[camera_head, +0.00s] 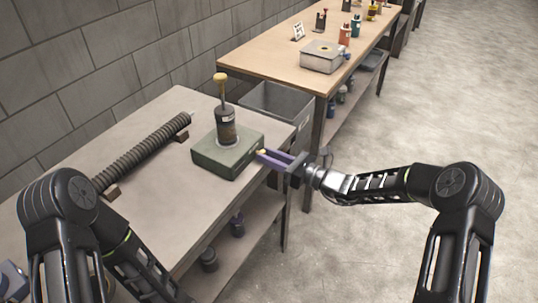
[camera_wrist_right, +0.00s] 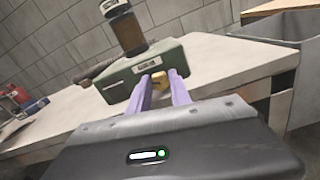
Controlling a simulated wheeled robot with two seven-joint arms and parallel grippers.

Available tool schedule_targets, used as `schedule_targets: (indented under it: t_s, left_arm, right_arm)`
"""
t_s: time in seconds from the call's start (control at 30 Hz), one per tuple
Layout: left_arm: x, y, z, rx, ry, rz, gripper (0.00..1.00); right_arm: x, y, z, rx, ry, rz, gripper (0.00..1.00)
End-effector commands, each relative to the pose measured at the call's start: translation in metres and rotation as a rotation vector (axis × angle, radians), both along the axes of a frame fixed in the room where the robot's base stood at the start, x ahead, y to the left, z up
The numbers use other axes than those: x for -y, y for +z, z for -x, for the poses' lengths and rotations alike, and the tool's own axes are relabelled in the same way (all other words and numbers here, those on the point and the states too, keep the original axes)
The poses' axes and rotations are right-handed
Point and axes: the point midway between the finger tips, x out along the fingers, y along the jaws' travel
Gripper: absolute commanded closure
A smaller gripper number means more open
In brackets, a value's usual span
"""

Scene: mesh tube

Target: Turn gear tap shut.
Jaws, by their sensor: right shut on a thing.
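A green box (camera_head: 209,161) stands on the near workbench, with a dark cylinder (camera_head: 227,128) upright on top. A rod with a yellow knob (camera_head: 220,77) rises from the cylinder. A small yellow tap (camera_wrist_right: 161,93) shows at the box's side in the right wrist view. My right gripper (camera_head: 263,156) reaches in from the right, its purple fingers shut on the tap, one on each side. The fingers hide part of the tap. The green box also shows in the right wrist view (camera_wrist_right: 118,85). My left arm comes in at lower left, its gripper out of frame.
A ribbed dark tube (camera_head: 145,150) lies on brackets along the back of the near workbench (camera_head: 165,205). A grey bin (camera_head: 275,101) stands between the benches. A second bench carries a metal box (camera_head: 322,57) and bottles. The bench top in front of the tube is clear.

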Motion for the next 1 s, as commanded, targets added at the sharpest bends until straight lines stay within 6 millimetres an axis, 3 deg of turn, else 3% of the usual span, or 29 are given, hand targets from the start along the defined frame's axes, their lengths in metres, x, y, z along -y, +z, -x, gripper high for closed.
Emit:
schedule_targets:
  t_s: [0.3,0.8,0.83,1.0]
  left_arm:
    - [0.0001,0.0078,-0.0001,0.0,0.001,0.0,0.25]
    - [0.0001,0.0083,-0.0001,0.0,0.0,0.0,0.25]
    - [0.0001,0.0083,-0.0001,0.0,0.001,0.0,0.25]
    - [0.0001,0.0084,-0.0001,0.0,0.0,0.0,0.25]
  right_arm:
    - [0.0007,0.0002,-0.0005,-0.134,-0.001,-0.097,1.0]
    - [0.0008,-0.0006,-0.0006,-0.161,-0.001,-0.117,1.0]
    - [0.0008,-0.0006,-0.0006,-0.161,-0.001,-0.117,0.75]
    - [0.0007,-0.0004,-0.0005,-0.16,0.0,-0.116,0.61]
